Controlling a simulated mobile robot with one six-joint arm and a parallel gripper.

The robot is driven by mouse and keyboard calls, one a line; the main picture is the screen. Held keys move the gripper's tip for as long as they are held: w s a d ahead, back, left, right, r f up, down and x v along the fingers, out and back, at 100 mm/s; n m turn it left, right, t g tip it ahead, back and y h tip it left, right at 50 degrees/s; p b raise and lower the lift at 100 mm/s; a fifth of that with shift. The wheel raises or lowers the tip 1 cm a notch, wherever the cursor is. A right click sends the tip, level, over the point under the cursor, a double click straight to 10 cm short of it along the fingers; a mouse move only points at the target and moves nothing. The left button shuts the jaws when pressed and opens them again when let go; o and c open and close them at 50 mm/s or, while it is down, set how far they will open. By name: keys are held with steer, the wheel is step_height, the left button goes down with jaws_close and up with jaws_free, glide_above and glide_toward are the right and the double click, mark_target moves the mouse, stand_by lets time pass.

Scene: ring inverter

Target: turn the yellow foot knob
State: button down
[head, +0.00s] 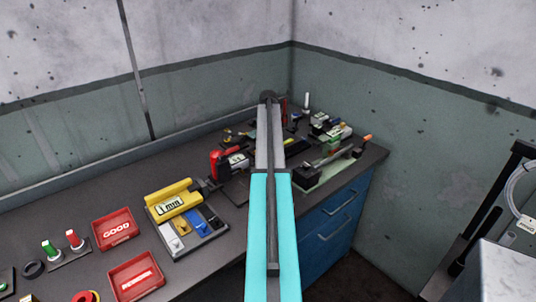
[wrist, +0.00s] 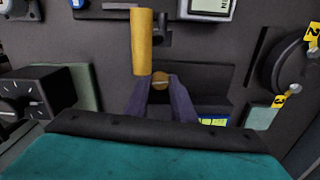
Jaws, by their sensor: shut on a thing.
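In the wrist view, the yellow foot knob (wrist: 161,79) is a small round, dull yellow piece, seen between the tips of my gripper (wrist: 162,84). The two dark purple fingers are closed on the knob from left and right. A taller yellow cylinder (wrist: 142,42) stands just to the left of the knob, close to the left finger. In the head view my own arm covers the middle of the bench, and the knob and my fingertips cannot be made out there.
In the wrist view, a black dial box (wrist: 38,98) is at left and a round black disc with yellow number tags (wrist: 292,62) at right. In the head view, red trays (head: 115,229) and a yellow-topped device (head: 172,198) stand left of my arm; walls close the corner behind.

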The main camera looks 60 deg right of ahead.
steer(key=n, duration=0.4)
steer(key=shift+w+n, duration=0.1)
steer(key=shift+n, duration=1.6)
steer(key=shift+d, duration=0.1)
steer(key=shift+r, duration=0.1)
steer(key=c, duration=1.5)
jaws_free()
step_height(320, 180, up, 14)
steer(key=p, duration=0.7)
